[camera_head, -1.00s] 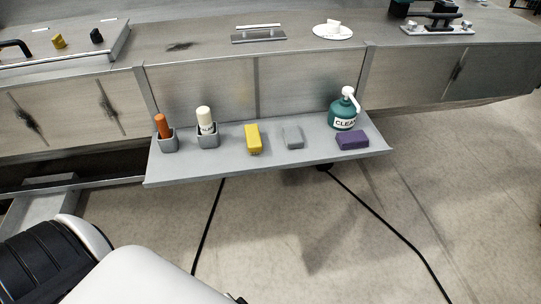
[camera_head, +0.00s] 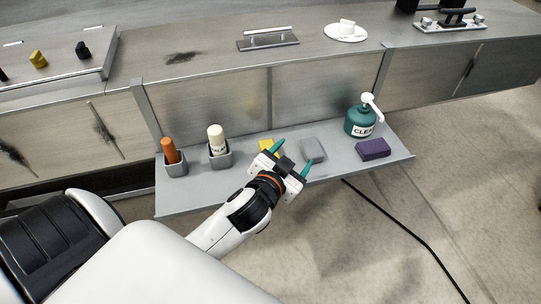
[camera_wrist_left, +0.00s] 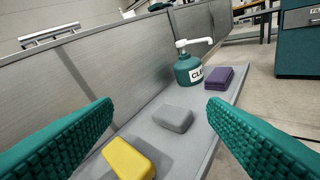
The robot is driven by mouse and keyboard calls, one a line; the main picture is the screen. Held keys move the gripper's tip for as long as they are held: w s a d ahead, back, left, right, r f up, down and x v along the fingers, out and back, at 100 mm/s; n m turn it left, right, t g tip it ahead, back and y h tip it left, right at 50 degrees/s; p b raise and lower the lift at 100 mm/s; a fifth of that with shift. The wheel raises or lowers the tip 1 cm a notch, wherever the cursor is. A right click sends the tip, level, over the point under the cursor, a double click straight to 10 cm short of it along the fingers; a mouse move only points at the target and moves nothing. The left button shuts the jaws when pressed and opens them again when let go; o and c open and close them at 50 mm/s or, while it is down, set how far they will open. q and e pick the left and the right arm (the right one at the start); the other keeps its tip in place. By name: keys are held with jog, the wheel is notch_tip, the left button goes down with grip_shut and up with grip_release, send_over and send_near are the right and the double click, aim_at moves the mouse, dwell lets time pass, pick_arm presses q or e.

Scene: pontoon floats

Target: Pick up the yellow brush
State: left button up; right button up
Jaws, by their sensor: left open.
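The yellow brush (camera_head: 267,146) lies on the grey shelf, mostly hidden behind my left gripper in the head view. In the left wrist view the yellow brush (camera_wrist_left: 128,158) shows as a rounded yellow block at the bottom, nearer the left finger. My left gripper (camera_head: 294,155) is open, with its teal fingertips spread above the shelf between the brush and a grey block. In the wrist view nothing is between the fingers of the left gripper (camera_wrist_left: 160,125) at their tips. My right gripper is not in view.
The shelf (camera_head: 190,199) also holds a grey block (camera_head: 313,148), a purple block (camera_head: 373,149), a teal pump bottle (camera_head: 360,122), an orange-topped item (camera_head: 170,150) and a white-capped bottle (camera_head: 216,138) in small grey cups. A metal panel rises behind.

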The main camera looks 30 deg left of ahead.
pick_arm(q)
jog(key=w+d+r+m+h, duration=0.2)
jog(key=d+r+m+h, duration=0.45)
jog(key=m+h, duration=0.25)
jog(key=w+d+r+m+h, duration=0.3)
jog(key=d+r+m+h, duration=0.35)
jog(key=m+h, duration=0.2)
jog(key=m+g+y, duration=0.6)
jog(key=g+y, duration=0.9)
jog(key=y, duration=0.1)
send_near(268, 140)
jog(key=s+d+r, duration=0.1)
jog(key=s+d, duration=0.2)
jog(key=s, duration=0.1)
notch_tip(268, 140, down, 6)
jog(key=shift+a+r+p, duration=0.1)
jog(key=shift+p, duration=0.55)
jog(key=f, duration=0.1)
jog(key=f+p, duration=0.1)
jog(key=f, duration=0.2)
jog(key=shift+w+f, duration=0.35)
jog(key=shift+w, duration=0.05)
jog(key=shift+f, duration=0.6)
jog(key=c, duration=1.1)
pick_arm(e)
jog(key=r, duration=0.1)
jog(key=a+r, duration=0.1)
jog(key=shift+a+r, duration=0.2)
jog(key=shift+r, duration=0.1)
